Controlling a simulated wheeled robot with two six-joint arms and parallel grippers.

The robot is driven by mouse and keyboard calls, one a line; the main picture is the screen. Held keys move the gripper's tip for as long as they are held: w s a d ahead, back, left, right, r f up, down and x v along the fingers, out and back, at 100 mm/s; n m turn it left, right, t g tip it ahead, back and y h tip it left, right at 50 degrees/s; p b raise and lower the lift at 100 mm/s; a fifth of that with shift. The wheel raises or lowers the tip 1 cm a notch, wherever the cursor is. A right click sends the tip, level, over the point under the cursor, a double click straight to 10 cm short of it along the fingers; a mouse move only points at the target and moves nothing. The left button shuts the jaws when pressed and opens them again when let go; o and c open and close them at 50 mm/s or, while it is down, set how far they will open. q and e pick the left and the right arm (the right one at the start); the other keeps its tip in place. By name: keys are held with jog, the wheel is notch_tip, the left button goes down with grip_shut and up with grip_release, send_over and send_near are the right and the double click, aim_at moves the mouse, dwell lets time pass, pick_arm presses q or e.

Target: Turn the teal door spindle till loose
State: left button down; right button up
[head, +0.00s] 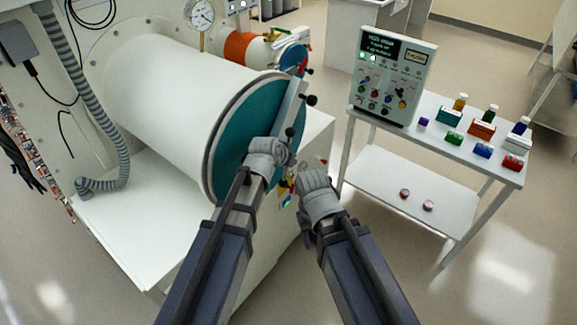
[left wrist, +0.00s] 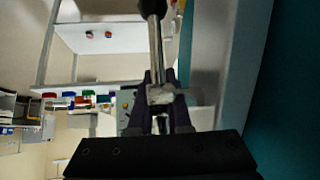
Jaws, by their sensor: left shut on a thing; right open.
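The large white chamber's round teal door (head: 240,135) faces right in the head view, with a pale bar across it. Dark-knobbed metal spindle rods (head: 312,100) stick out at the bar. My left gripper (head: 280,150) is at the door's lower right edge; its fingertips are mostly hidden by its own body. In the left wrist view it is shut around a metal spindle rod (left wrist: 158,60) with a dark round knob at its end. The teal door (left wrist: 290,110) is at the right there. My right gripper (head: 312,180) is open and empty, just right of the left one.
A white table (head: 430,145) at the right carries a control panel (head: 393,75) and several coloured bottles and blocks. Two small round items lie on its lower shelf (head: 400,185). A smaller orange chamber (head: 250,48) stands behind. A grey hose (head: 75,75) hangs at the left. Floor is clear lower right.

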pick_arm(q)
jog(key=shift+w+d+r+t+h+b, duration=0.1)
jog(key=shift+r+t+h+b, duration=0.05)
jog(key=shift+t+h+b, duration=0.6)
jog(key=shift+d+r+t+h+b, duration=0.1)
jog(key=shift+t+h+b, duration=0.15)
jog(key=shift+t+b, duration=0.5)
pick_arm(e)
jog(key=shift+f, duration=2.05)
pick_arm(q)
jog(key=c, duration=1.2)
grip_release()
jog(key=shift+o, duration=0.2)
jog(key=shift+r, duration=0.15)
pick_arm(e)
jog(key=shift+r, duration=0.1)
